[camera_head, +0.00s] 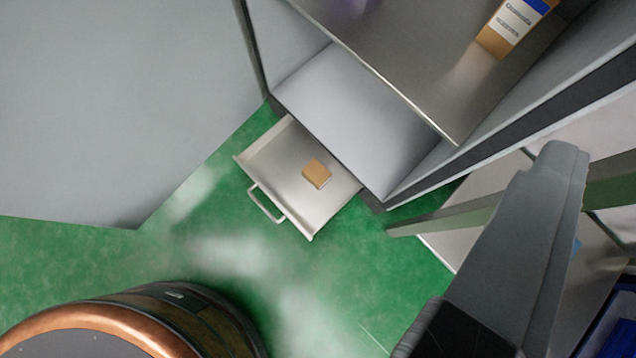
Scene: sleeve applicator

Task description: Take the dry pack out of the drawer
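The drawer (258,158) is pulled open low down in a grey cabinet, just above the green floor. It is a shallow light metal tray with a bar handle (266,204) on its front. The dry pack (316,174), a small tan-brown block, lies on the drawer floor, right of its middle. My gripper (562,150) seems to be the grey tapered part at the lower right, seen from the side. It appears well apart from the drawer and the pack. Whether its fingers are open or shut does not show.
Above the drawer, a metal shelf (400,50) juts out and carries a labelled brown box (514,26). A grey wall panel (130,100) stands at left. The green floor (330,270) before the drawer is clear. A bench (440,240) with a blue bin (612,335) is at right.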

